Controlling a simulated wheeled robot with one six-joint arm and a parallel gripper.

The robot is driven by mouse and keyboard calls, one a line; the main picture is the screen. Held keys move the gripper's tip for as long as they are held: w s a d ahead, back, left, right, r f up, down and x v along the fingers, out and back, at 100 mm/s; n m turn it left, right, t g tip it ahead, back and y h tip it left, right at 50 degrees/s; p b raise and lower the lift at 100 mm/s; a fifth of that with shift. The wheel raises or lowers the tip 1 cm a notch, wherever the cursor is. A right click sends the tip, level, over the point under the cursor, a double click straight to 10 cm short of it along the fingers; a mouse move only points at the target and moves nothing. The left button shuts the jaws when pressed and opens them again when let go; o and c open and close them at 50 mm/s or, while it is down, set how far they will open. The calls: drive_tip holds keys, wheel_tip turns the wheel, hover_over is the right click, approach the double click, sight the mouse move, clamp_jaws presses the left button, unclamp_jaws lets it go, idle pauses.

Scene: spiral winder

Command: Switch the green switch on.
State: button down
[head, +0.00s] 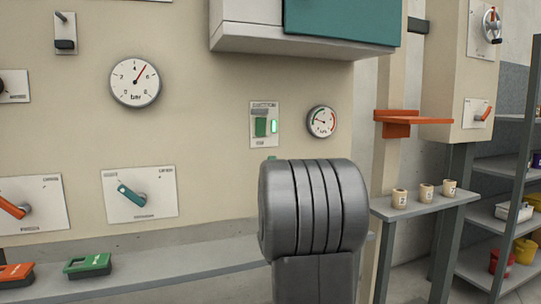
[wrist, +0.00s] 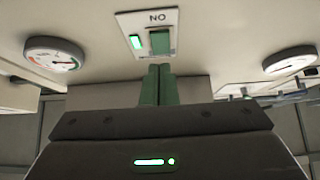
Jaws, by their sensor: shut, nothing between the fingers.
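The green switch (head: 261,128) is a rocker on a pale plate on the beige machine wall, in the middle of the head view. A small lamp (head: 274,126) beside it glows bright green. In the wrist view the plate appears upside down, with the switch (wrist: 161,42), the lit lamp (wrist: 136,41) and the marking ON. My gripper (wrist: 158,68) has its two green fingers together, empty, with the tips just short of the switch in the picture; I cannot tell if they touch it. In the head view my arm hides most of the gripper.
A round gauge (head: 322,121) sits right of the switch and a larger gauge (head: 135,82) to the left. A teal lever (head: 131,195) is lower left. A grey and teal box (head: 300,38) juts out above. Cups (head: 426,193) stand on a ledge at right.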

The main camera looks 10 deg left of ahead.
drive_tip(key=shift+v, duration=1.65)
drive_tip(key=shift+w+a+f, duration=0.1)
drive_tip(key=shift+w+a, duration=0.05)
